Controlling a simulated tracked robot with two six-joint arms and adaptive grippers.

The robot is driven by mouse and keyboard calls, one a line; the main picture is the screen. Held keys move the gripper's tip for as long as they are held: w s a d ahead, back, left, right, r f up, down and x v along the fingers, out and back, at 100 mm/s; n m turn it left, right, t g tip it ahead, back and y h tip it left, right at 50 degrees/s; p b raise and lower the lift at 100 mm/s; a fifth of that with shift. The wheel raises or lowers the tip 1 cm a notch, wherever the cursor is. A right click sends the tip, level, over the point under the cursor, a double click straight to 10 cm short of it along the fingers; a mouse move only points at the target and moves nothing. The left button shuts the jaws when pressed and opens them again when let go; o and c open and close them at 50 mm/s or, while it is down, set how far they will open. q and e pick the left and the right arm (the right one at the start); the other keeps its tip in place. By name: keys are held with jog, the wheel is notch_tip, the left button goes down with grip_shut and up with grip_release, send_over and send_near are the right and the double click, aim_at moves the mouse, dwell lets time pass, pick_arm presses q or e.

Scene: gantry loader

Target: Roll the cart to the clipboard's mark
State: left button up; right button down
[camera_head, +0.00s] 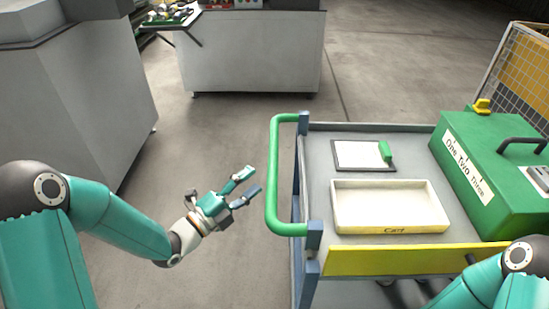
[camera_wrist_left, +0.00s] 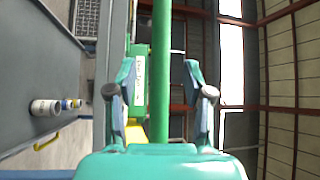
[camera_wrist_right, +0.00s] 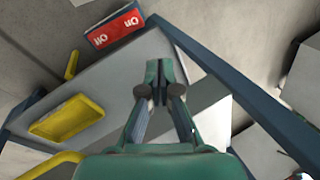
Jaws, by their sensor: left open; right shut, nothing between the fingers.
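The cart (camera_head: 315,160) has a grey top, blue posts and a green push handle (camera_head: 272,180) on its left side. The clipboard (camera_head: 362,155) lies on the cart top with a white sheet and a green clip; I can make out no writing on it. My left gripper (camera_head: 250,186) is open and empty just left of the handle, apart from it. In the left wrist view the green handle bar (camera_wrist_left: 178,70) shows upright between the open fingers. My right gripper (camera_wrist_right: 160,70) is shut and empty in the right wrist view; it is out of the head view. No floor mark is discernible.
A cream tray labelled Cart (camera_head: 390,207) and a green box (camera_head: 475,170) sit on the cart. Grey cabinets stand left (camera_head: 75,100) and behind (camera_head: 250,55). Floor (camera_head: 225,130) between them and the cart is clear. A red On/Off panel (camera_wrist_right: 115,25) shows in the right wrist view.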

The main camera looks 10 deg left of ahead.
aim_at(275, 163)
pick_arm(q)
jog(key=p+x, duration=0.2)
jog(key=x, duration=0.6)
jog(key=shift+w+d, duration=0.2)
grip_shut()
